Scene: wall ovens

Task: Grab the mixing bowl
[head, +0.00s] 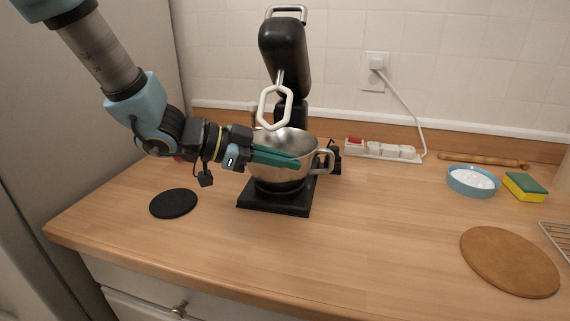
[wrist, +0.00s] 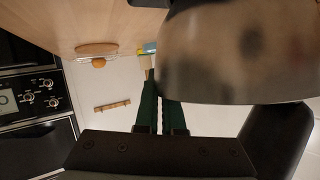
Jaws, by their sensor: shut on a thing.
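The shiny metal mixing bowl (head: 286,141) is upright over the black base (head: 273,205) of the stand mixer, below its white beater (head: 274,106). Its handle (head: 328,160) points right. My gripper (head: 297,163) reaches in from the left, its green fingers lying across the near side of the bowl. They are shut on the bowl's wall, though the exact contact is partly hidden. In the wrist view the bowl (wrist: 240,55) fills the upper right, beside the green fingers (wrist: 159,98).
The black mixer head (head: 283,50) is tilted up. A black round pad (head: 174,203) lies to the left. A white power strip (head: 383,150), a blue dish (head: 472,181), a sponge (head: 525,186) and a brown round board (head: 509,261) lie to the right. The front middle counter is clear.

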